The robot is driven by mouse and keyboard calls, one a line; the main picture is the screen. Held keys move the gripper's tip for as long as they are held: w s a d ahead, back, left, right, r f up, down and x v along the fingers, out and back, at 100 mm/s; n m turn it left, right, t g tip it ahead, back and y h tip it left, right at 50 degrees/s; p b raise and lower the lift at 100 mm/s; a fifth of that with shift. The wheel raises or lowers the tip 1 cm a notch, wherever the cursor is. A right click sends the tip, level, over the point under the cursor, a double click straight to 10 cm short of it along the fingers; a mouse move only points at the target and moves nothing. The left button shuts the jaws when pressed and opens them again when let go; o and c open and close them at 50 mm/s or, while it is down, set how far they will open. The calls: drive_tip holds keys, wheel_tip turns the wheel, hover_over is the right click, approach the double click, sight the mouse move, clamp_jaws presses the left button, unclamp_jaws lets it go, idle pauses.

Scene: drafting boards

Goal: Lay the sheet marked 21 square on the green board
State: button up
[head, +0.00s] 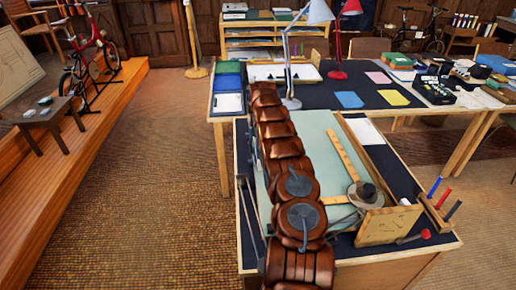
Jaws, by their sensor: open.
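A pale green board (316,124) lies on the near desk, partly covered by my copper-coloured segmented arm. A wooden T-square or ruler (346,155) lies across its right part. A white sheet (363,131) lies on the dark desk top to the right of the board. On the far table lie a blue sheet (349,99), a yellow sheet (393,97) and a pink sheet (378,77). No number can be read on any sheet, so I cannot tell which is 21. My arm reaches from the bottom edge to the far table; my gripper cannot be made out.
A grey lamp (291,103) and a red lamp (338,74) stand on the far table. A round dark weight-like object (367,194), a wooden block (388,226) and a pen rack (436,214) crowd the near desk's right side. Carpet on the left is clear.

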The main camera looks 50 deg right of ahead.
drive_tip(key=shift+r, duration=3.75)
